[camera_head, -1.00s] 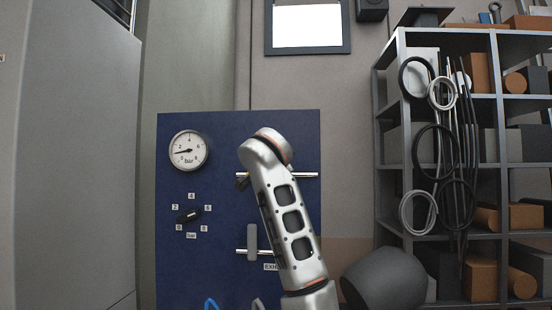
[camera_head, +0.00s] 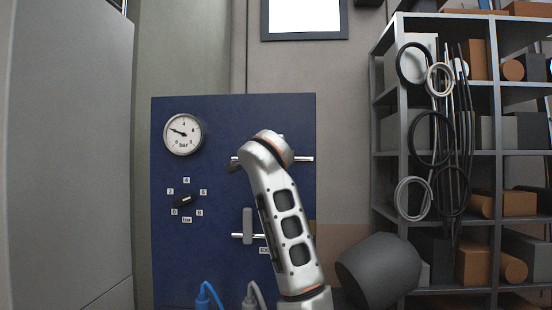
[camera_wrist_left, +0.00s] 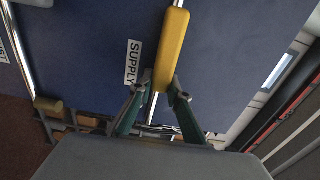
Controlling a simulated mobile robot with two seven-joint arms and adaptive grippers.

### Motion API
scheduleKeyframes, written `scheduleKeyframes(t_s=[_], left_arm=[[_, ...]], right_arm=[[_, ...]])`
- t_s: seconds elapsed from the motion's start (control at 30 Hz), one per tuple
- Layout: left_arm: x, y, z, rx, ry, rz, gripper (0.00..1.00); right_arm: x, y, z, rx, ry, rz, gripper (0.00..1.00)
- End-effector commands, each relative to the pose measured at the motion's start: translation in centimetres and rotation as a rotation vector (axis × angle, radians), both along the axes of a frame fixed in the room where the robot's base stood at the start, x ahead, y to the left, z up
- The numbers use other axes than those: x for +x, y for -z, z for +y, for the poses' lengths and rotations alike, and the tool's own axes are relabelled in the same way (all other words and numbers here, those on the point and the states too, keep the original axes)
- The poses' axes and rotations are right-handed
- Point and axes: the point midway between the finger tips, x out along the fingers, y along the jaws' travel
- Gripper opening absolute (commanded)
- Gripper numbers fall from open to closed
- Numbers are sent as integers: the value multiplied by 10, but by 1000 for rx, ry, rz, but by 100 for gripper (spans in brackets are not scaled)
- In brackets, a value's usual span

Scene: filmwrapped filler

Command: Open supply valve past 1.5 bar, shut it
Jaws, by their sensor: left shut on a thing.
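The pressure gauge (camera_head: 184,134) on the blue panel (camera_head: 215,270) has its needle pointing up and left, close to the 2 mark. The yellow supply valve handle (camera_wrist_left: 171,45) shows in the left wrist view beside the SUPPLY label (camera_wrist_left: 133,63). It runs nearly along the image's vertical, roughly in line with the pipe behind it. My left gripper (camera_wrist_left: 158,90) is shut on the handle's near end. In the head view my arm covers the gripper and most of the supply valve; the pipe's right end (camera_head: 303,159) shows.
Below the supply pipe is the exhaust valve with an upright grey handle (camera_head: 247,226). A black selector knob (camera_head: 184,200) sits under the gauge. A loaded shelf (camera_head: 385,110) stands right.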

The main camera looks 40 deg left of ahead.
Motion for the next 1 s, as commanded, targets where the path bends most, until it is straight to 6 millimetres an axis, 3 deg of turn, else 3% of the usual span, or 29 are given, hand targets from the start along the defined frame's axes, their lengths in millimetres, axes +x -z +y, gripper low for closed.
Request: scheduleKeyframes(t_s=[0.3, 0.33, 0.4, 0.77, 1.0], left_arm=[[0, 1, 0, -1, 1, 0, 0], [0, 1, 0, -1, 1, 0, 25], [0, 0, 0, -1, 1, 0, 35], [-2, 0, -2, -2, 1, -1, 35], [-27, 0, -24, -2, 3, -4, 35]], right_arm=[[1, 0, 0, 0, 0, -2, 0], [1, -1, 0, 0, 0, -2, 0], [1, -1, 0, 0, 0, -2, 0], [0, 1, 0, -2, -5, 1, 0], [0, 0, 0, -1, -2, -1, 0]])
